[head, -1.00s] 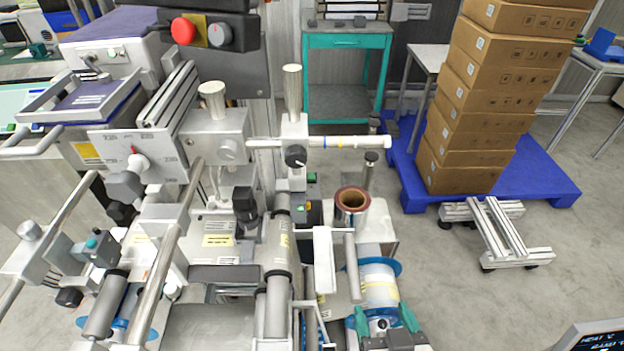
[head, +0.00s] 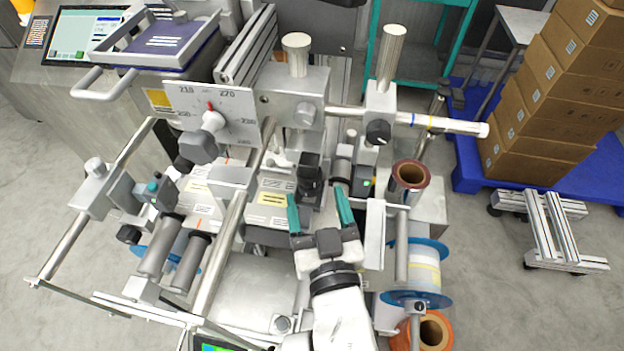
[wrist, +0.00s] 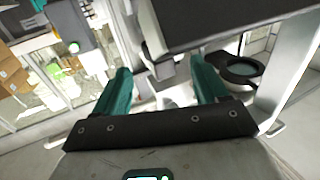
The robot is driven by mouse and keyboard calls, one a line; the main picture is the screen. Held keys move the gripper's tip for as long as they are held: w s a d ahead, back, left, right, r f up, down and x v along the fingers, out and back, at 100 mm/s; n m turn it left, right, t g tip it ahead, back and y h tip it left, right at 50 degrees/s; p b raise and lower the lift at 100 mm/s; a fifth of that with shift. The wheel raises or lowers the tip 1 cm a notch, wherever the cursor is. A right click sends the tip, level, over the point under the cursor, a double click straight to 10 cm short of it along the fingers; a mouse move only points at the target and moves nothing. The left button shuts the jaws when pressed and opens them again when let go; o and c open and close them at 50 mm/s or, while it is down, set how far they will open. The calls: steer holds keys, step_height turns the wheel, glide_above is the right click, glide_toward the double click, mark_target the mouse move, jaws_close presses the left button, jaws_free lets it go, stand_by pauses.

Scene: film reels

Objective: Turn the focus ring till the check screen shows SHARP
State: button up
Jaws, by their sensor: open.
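My gripper (head: 316,193) is open, its two teal fingers spread apart. A black lens-like cylinder (head: 310,168) stands just beyond the fingertips in the head view; it may carry the focus ring, but no ring can be made out. In the wrist view my open gripper (wrist: 160,66) has nothing held, with grey machine parts beyond it. A small dark screen with a green patch (head: 215,345) is cut off at the bottom edge of the head view; its text cannot be read. I cannot tell whether it is the check screen.
Rollers and rails crowd around my arm. A dial plate (head: 215,115) and a metal post (head: 391,55) rise beyond. A blue-flanged reel (head: 425,275) is to the right. A lit panel (head: 84,35) stands far left. Boxes (head: 560,90) stand on a blue pallet (head: 468,160).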

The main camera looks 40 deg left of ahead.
mark_target(312, 183)
steer(key=shift+x, duration=2.25)
steer(key=shift+d, duration=0.1)
steer(key=c, duration=1.1)
steer(key=shift+f, duration=0.15)
